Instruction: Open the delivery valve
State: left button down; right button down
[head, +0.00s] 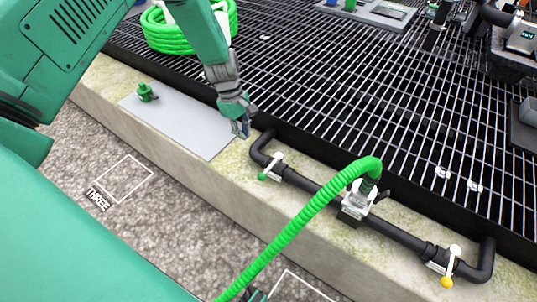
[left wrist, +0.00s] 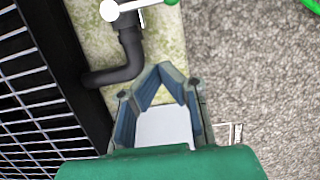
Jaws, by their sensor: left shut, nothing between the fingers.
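A black pipe manifold (head: 318,190) runs along the concrete ledge. It carries a valve with a white body and green-tipped handle (head: 270,168) at its left end and a valve with a yellow-tipped handle (head: 449,270) at its right end. I cannot tell by label which is the delivery valve. A green hose (head: 310,210) joins a fitting mid-pipe. My left gripper (head: 241,129) is shut and empty, just left of the pipe's left elbow, apart from the green-handled valve. In the left wrist view the fingertips (left wrist: 160,70) meet below that valve (left wrist: 112,9).
A grey plate (head: 185,125) with a small green fitting (head: 147,92) lies on the ledge at left. Black grating (head: 330,80) spans behind, with a coiled green hose (head: 165,35) and equipment (head: 520,38) on it. Gravel (head: 130,220) lies in front.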

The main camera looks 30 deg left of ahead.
aim_at(271, 167)
pick_arm(q)
jog(key=d+f+b, duration=0.4)
jog(key=d+f, duration=0.2)
jog(key=f, duration=0.4)
jog(key=shift+s, duration=0.35)
jog(key=shift+a+f, duration=0.1)
jog(key=shift+s, duration=0.1)
